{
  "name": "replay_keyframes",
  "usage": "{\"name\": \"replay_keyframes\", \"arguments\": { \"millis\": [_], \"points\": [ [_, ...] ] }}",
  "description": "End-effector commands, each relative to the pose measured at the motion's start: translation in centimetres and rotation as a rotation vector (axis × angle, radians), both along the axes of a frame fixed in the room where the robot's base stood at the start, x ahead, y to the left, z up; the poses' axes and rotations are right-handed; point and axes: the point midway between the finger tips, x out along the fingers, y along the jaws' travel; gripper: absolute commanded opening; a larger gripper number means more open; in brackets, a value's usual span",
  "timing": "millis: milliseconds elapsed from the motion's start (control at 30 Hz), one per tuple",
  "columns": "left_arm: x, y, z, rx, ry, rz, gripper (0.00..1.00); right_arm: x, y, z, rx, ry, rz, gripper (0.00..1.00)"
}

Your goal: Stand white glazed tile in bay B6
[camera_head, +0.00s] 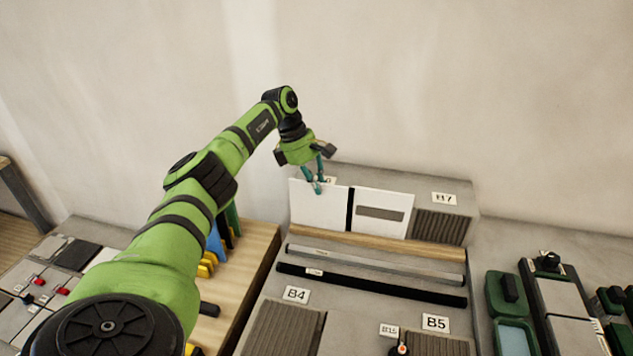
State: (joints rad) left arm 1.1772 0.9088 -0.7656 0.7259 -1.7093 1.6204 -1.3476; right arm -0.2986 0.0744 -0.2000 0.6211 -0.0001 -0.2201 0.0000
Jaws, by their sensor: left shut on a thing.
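A plain white tile (305,205) stands upright at the left end of the back ledge, against the raised block (400,182). My left gripper (317,187) is shut on its top edge, with teal fingers reaching down over the tile's face. A label behind the fingers is mostly hidden, so I cannot read which bay this is. To the right, past a dark narrow gap, stands another white panel with a grey bar (380,213). My right gripper is not in view.
A ribbed bay (440,227) sits under the B7 label (444,198). A wooden strip (375,243), a grey bar (370,264) and a black bar (370,285) lie in front. Labels B4 (296,295) and B5 (435,323) mark nearer bays. Green-and-black items (510,295) stand at right.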

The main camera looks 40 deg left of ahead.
Motion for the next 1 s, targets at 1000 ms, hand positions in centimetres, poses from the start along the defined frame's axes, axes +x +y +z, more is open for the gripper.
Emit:
{"name": "replay_keyframes", "arguments": {
  "millis": [1000],
  "points": [
    [0.51,0.11,0.06,-0.001,-0.002,0.002,0.0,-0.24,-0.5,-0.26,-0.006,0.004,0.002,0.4]
  ]
}}
